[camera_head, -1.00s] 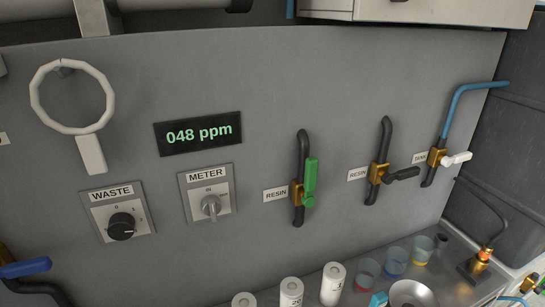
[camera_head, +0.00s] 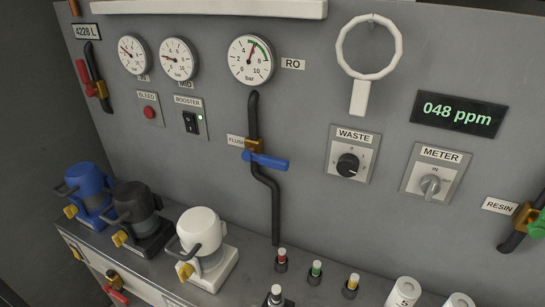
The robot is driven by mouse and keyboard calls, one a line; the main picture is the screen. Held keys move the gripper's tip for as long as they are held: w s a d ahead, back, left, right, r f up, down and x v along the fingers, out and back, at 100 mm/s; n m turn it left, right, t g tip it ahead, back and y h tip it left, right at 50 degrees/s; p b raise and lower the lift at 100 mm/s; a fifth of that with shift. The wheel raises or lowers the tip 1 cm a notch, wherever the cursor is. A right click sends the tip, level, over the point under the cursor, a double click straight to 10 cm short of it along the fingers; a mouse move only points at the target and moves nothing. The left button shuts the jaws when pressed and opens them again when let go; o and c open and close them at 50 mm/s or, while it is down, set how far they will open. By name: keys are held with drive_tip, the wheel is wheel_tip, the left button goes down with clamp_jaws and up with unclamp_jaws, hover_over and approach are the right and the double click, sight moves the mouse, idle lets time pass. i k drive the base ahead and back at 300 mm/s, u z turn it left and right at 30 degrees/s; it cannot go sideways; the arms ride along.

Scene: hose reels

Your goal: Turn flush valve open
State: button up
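The flush valve is a brass body on a black vertical pipe, with a blue lever handle (camera_head: 267,162) lying nearly level across the pipe and reaching to the right. The FLUSH label (camera_head: 236,141) is just left of the brass body, partly covered by it. The black pipe (camera_head: 254,115) runs up toward the RO gauge (camera_head: 250,61) and bends down to the counter. My gripper is not in view.
Three pumps, blue (camera_head: 88,192), black (camera_head: 137,216) and white (camera_head: 202,244), stand on the counter at lower left. Several small coloured-top fittings stand below the pipe. The WASTE dial (camera_head: 348,165) and METER dial (camera_head: 430,186) are to the right. The panel around the blue lever is clear.

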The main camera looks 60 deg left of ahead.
sight(248, 155)
drive_tip(key=u, duration=2.45)
drive_tip(key=k, duration=0.35)
drive_tip(key=u, duration=0.45)
drive_tip(key=i, duration=0.45)
drive_tip(key=z, duration=0.6)
